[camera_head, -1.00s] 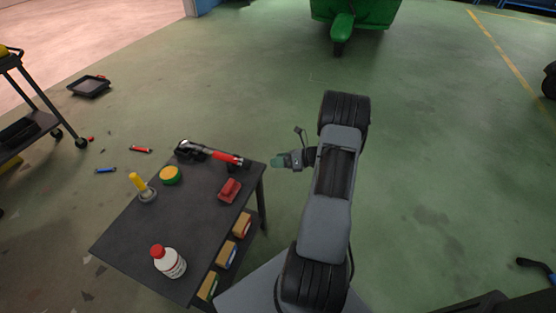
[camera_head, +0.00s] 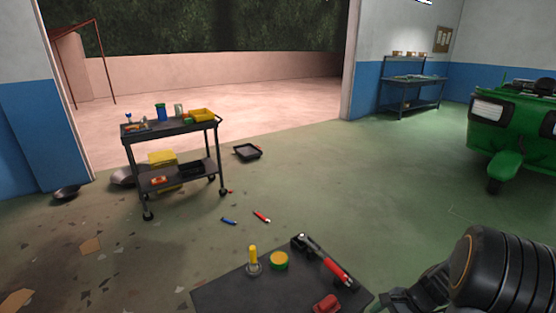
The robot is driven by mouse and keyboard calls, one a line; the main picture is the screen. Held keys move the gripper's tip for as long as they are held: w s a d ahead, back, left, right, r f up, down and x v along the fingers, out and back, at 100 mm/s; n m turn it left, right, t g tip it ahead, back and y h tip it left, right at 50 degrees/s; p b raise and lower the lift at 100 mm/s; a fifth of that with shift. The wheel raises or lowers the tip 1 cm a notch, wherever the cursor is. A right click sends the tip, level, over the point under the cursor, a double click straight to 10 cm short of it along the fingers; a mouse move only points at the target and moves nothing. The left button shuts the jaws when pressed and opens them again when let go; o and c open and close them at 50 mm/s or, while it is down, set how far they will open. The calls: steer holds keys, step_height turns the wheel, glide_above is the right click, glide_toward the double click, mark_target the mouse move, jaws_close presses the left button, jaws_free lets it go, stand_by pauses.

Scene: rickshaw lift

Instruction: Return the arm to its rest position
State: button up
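My arm shows at the lower right, with a large black rounded joint nearest the camera. What looks like my gripper (camera_head: 402,299) is beside the right corner of the dark work table, partly cut off by the bottom edge. Its fingers are too unclear to tell open from shut, and I see nothing held in it.
A tool cart (camera_head: 172,129) stands left; a green rickshaw (camera_head: 510,125) stands right. Open floor lies between.

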steer(key=s+a+r+n+t+h+p, duration=0.1)
steer(key=a+r+n+p, duration=0.3)
steer(key=r, duration=0.5)
steer(key=s+a+r+n+t+h+p, duration=0.1)
steer(key=r+n, duration=0.4)
steer(key=r, duration=0.5)
steer(key=s+a+r+n+t+h+p, duration=0.1)
steer(key=a+r+n+h+p, duration=0.3)
steer(key=r, duration=0.6)
steer(key=s+a+n+p, duration=0.1)
steer(key=a+p, duration=0.1)
steer(key=shift+s+a+t+h+p, duration=0.3)
steer(key=shift+s+t+h, duration=0.05)
steer(key=shift+t+h, duration=0.05)
